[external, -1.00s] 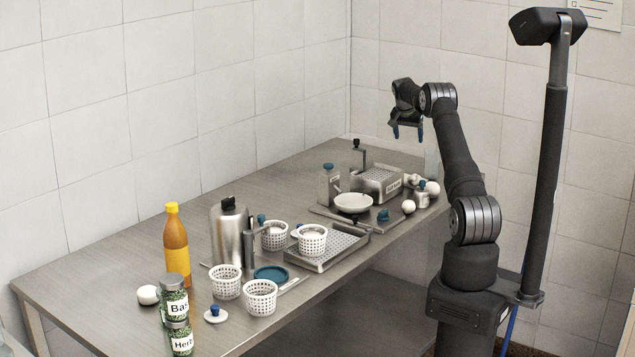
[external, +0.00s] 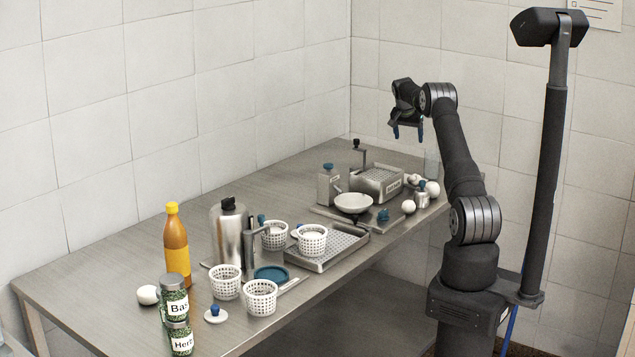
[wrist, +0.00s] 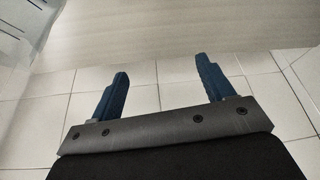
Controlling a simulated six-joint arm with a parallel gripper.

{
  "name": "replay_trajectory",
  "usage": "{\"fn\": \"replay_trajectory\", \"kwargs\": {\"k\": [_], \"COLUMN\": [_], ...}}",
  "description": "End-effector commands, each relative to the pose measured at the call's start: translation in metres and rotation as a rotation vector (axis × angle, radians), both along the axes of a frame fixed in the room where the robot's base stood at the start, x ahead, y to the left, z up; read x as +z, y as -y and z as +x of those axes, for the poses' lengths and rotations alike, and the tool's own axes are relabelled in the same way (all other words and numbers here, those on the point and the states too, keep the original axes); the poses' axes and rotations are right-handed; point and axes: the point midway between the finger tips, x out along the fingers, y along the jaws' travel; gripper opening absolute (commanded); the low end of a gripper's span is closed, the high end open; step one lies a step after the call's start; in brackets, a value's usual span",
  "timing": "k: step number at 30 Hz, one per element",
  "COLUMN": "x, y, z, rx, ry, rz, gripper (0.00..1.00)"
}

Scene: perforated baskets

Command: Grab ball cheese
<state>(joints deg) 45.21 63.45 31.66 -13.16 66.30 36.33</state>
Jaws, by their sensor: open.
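White balls that look like ball cheese lie on the steel table: one (external: 408,206) near the right edge, one (external: 432,188) behind it, and one (external: 148,295) at the left by the jars. White contents also show in a perforated basket (external: 312,243). My gripper (external: 407,134) is raised above the far right part of the table, pointing down, open and empty. No ball is in the wrist view.
Several white perforated baskets (external: 261,300) stand mid-table and at the front. The far left strip of table is clear.

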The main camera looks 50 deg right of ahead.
Motion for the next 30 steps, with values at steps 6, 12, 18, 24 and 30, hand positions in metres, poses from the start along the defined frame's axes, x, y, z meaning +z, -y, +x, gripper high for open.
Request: {"fn": "replay_trajectory", "kwargs": {"k": [6, 12, 18, 24, 30], "x": [0.000, 0.000, 0.002, 0.027, 0.059], "y": [0.000, 0.000, -0.001, -0.025, -0.075], "z": [0.000, 0.000, -0.002, -0.026, -0.074], "rx": [0.000, 0.000, 0.000, 0.000, 0.000], "ry": [0.000, 0.000, 0.000, -0.007, -0.022], "rz": [0.000, 0.000, 0.002, 0.035, 0.099], "gripper": [0.74, 0.72, 0.72, 0.72, 0.72]}}
